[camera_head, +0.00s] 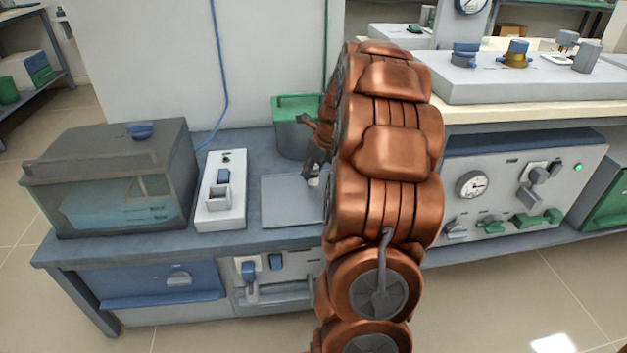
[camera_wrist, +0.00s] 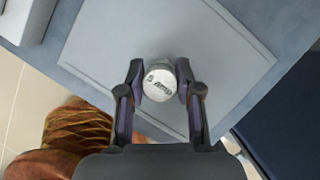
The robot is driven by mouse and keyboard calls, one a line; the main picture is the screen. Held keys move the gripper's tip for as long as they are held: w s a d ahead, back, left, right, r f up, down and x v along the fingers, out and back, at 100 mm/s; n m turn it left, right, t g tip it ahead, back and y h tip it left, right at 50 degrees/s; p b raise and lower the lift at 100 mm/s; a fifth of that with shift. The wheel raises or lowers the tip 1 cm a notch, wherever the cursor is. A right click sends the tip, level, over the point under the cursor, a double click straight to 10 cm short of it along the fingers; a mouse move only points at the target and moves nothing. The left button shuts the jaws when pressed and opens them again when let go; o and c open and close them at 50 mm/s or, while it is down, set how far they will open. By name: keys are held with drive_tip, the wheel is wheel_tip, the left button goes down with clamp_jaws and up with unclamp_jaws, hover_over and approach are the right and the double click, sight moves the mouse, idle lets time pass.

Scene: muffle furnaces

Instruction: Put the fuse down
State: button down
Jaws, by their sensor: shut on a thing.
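The fuse (camera_wrist: 160,80) is a pale cylinder with "5 Amp" on its end, seen end-on in the wrist view. My gripper (camera_wrist: 160,82) is shut on it, one finger on each side. In the head view the fuse (camera_head: 314,181) shows as a small white piece at the tip of my gripper (camera_head: 316,172), partly hidden by my copper arm. It is over a grey flat mat (camera_head: 285,203) on the bench; the mat also fills much of the wrist view (camera_wrist: 105,45). I cannot tell whether the fuse touches the mat.
A white fuse-holder-like box (camera_head: 222,212) with a blue switch stands left of the mat. A glass-fronted tank (camera_head: 120,185) is farther left. A green-rimmed bin (camera_head: 292,140) stands behind the mat. A panel with a gauge (camera_head: 520,190) is right of my arm. The mat's visible left part is clear.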

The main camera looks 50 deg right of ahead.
sight(314, 176)
drive_tip(key=shift+w+d, duration=0.3)
drive_tip(key=shift+d, duration=0.15)
wheel_tip(314, 176, down, 4)
drive_tip(key=b, duration=0.2)
drive_tip(key=shift+r+b, duration=0.1)
drive_tip(key=shift+b, duration=0.2)
drive_tip(key=shift+r, duration=0.1)
drive_tip(key=c, duration=0.8)
unclamp_jaws()
